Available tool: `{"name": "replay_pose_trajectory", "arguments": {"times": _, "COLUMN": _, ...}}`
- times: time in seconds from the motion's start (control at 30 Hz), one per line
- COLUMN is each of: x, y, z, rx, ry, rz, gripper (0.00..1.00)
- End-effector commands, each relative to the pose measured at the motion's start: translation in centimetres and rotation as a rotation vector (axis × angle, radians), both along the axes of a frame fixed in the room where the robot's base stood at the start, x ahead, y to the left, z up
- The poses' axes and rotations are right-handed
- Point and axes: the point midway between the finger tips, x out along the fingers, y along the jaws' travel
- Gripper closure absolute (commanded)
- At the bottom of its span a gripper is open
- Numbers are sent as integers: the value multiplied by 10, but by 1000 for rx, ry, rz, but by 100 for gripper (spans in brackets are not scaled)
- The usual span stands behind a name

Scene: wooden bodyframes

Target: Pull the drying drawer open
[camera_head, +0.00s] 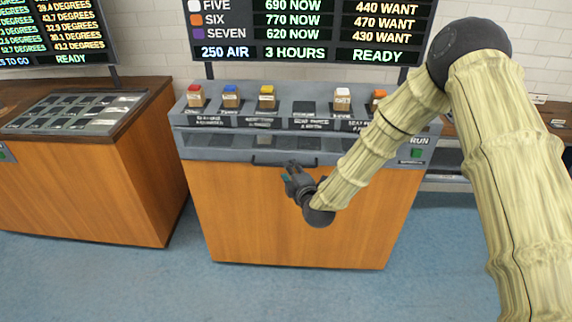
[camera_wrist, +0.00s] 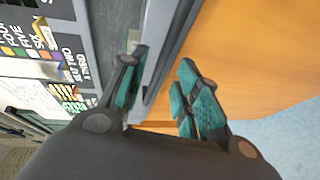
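The drying drawer (camera_head: 220,142) is a long grey front with dark recesses, set under the sloped top of the wooden cabinet. I cannot tell whether it is fully shut. Its dark bar handle (camera_head: 268,162) runs along the middle of the lower edge. My gripper (camera_head: 289,176) is at the right part of this handle, in front of the cabinet. In the wrist view my gripper (camera_wrist: 163,60) has its two teal-padded fingers apart. A dark grey bar edge (camera_wrist: 172,55) shows in the gap, nearer the left finger. Contact with it cannot be told.
Small coloured-top boxes (camera_head: 231,97) stand in the sloped top. A green RUN button (camera_head: 416,153) is at its right end. A wooden cabinet with a gridded tray (camera_head: 75,112) stands at left. The blue floor (camera_head: 130,280) in front is clear.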

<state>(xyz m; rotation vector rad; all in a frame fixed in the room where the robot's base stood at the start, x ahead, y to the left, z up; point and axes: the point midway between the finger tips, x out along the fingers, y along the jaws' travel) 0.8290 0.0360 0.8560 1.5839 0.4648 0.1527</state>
Motion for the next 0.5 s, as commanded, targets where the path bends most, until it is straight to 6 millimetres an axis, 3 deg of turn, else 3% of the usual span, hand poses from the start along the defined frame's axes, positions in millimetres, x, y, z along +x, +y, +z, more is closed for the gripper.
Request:
{"name": "replay_pose_trajectory", "arguments": {"times": 0.23, "x": 30, "y": 13, "z": -6, "rx": 1, "ry": 0, "rz": 0, "gripper": 68}}
{"name": "replay_pose_trajectory", "arguments": {"times": 0.5, "x": 41, "y": 17, "z": -9, "rx": 1, "ry": 1, "rz": 1, "gripper": 68}}
